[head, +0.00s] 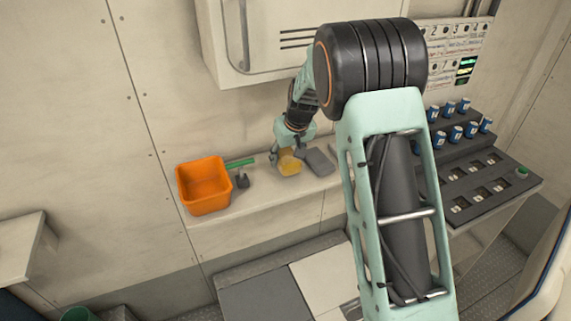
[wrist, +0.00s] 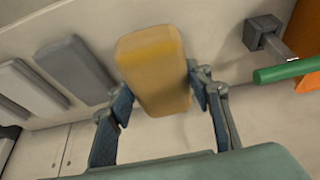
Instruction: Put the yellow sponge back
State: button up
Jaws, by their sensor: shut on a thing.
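The yellow sponge (wrist: 157,70) is between the two fingers of my gripper (wrist: 160,97) in the wrist view. My gripper is shut on it, with a blue-grey pad at each side. In the head view my gripper (head: 287,155) is over the pale ledge, and the sponge (head: 290,164) shows just below it. I cannot tell whether the sponge touches the ledge.
A grey block (head: 319,162) lies right of the sponge; the wrist view shows several grey blocks (wrist: 75,66). An orange bin (head: 204,187) stands left on the ledge (head: 255,203).

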jog(key=shift+w+f, duration=0.15)
jog(key=shift+f, duration=1.75)
jog(key=o, duration=1.1)
jog(key=shift+r, duration=0.45)
jog(key=b+v, duration=0.1)
jog(key=v, duration=1)
jog(key=shift+r, duration=0.2)
